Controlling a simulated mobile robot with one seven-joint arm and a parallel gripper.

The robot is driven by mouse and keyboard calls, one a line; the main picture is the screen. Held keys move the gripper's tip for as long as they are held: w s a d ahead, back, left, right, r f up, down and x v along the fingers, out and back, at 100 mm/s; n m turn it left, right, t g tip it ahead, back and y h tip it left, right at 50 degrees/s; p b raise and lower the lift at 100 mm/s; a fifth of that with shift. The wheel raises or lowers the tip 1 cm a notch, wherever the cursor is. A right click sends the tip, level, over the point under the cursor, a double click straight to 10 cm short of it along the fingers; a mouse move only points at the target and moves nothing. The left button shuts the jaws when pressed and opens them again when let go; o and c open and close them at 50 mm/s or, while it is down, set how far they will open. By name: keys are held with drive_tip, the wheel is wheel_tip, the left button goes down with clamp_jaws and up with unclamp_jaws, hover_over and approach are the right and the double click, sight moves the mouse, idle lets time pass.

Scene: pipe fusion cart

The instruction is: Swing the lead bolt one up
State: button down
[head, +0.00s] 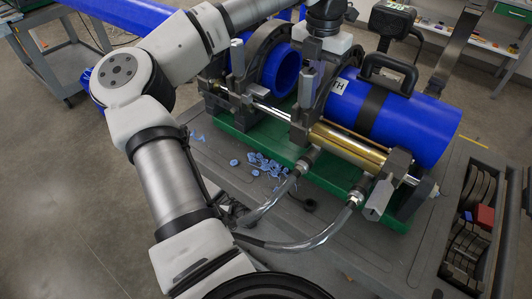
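The fusion machine has dark clamp rings around blue pipe, with several grey bolt pieces. One grey bolt piece (237,57) stands upright at the left clamp. Another (305,84) stands at the middle clamp (316,100), and a third (379,198) hangs tilted at the front right. I cannot tell which of them is lead bolt one. My gripper (314,50) is at the top centre, pointing down over the middle clamp, close to the grey piece there. Its fingers are too small and partly hidden, so their opening and any contact are unclear.
A blue pipe (415,125) with a black handled tool (388,68) lies at right. A brass cylinder (345,146) and two hoses (325,232) are in front. Blue shavings (262,164) lie on the grey cart top (225,160). A parts bin (478,225) is at right.

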drive_tip(key=shift+w+d, duration=0.15)
drive_tip(key=shift+w, duration=0.1)
drive_tip(key=shift+w+d, duration=0.25)
drive_tip(key=shift+w, duration=0.05)
